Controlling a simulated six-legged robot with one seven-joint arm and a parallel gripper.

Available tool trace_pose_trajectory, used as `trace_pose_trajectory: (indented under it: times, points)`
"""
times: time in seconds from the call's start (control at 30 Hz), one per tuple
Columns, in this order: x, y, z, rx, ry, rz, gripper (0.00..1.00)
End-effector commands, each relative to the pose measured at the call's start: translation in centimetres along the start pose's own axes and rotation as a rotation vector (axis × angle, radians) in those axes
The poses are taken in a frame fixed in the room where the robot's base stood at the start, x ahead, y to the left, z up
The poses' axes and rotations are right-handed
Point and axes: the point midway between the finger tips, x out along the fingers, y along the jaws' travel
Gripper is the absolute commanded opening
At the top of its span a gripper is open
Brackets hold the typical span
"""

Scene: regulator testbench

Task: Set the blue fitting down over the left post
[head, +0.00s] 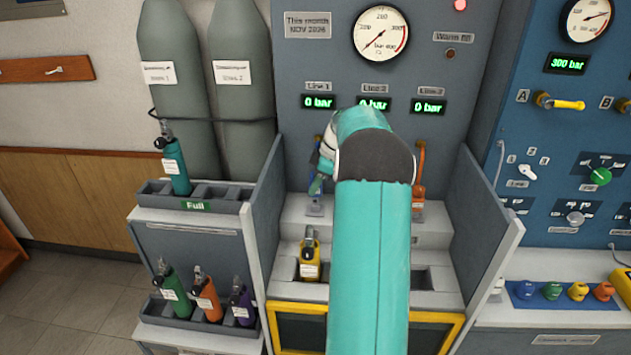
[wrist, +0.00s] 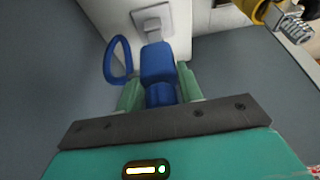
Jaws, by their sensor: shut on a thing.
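The blue fitting (wrist: 158,62) is between the two pale green fingers of my gripper (wrist: 160,88) in the wrist view, and the fingers are shut on it. A blue loop (wrist: 118,60) stands to its left. Beyond the fitting, a small grey fixture (wrist: 152,24) sits on a white surface; I cannot tell if it is the left post. In the head view, my gripper (head: 317,184) is below the Line 1 display, and a little blue of the fitting (head: 325,164) shows there. My arm hides the middle of the bench. Whether the fitting touches a post cannot be told.
A yellow bottle (head: 310,262) with a metal valve stands in the bench rack just below my gripper. An orange fitting (head: 419,180) hangs under Line 3. Grey side panels (head: 262,215) (head: 480,225) bound the bench. All three line displays read 0 bar.

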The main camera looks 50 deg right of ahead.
Motion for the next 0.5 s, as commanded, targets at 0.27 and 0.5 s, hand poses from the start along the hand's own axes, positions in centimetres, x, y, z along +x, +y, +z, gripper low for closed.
trace_pose_trajectory:
  times: [0.27, 0.5]
  points:
    - [0.34, 0.02, 0.14, 0.0, 0.0, 0.001, 0.05]
    - [0.66, 0.03, 0.27, 0.0, 0.0, 0.002, 0.05]
